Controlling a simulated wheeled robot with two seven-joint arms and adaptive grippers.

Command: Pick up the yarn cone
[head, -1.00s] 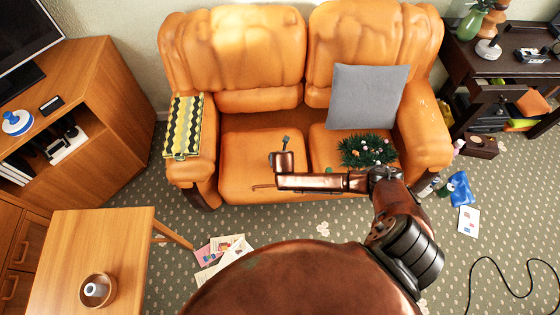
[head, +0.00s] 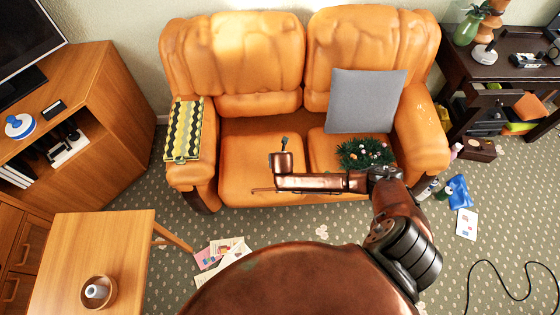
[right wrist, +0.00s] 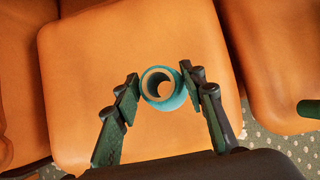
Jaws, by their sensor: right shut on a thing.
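The yarn cone (right wrist: 177,101) is a teal, ring-topped roll with a pale hollow core, seen end-on in the right wrist view. My right gripper (right wrist: 161,82) has one finger on each side of it, touching it near the fingertips, and is shut on it. The orange sofa seat (right wrist: 85,75) lies behind the cone; I cannot tell the gap between them. In the head view my right gripper (head: 284,146) shows small over the left seat cushion, mostly hidden by my wrist, and the cone cannot be made out. My left gripper is not in view.
A grey cushion (head: 365,100) and a dark green wreath-like plant (head: 362,153) are on the sofa's right half. A patterned folded cloth (head: 184,128) lies on the left armrest. A wooden table (head: 92,240) stands at the lower left. Papers (head: 222,257) lie on the carpet.

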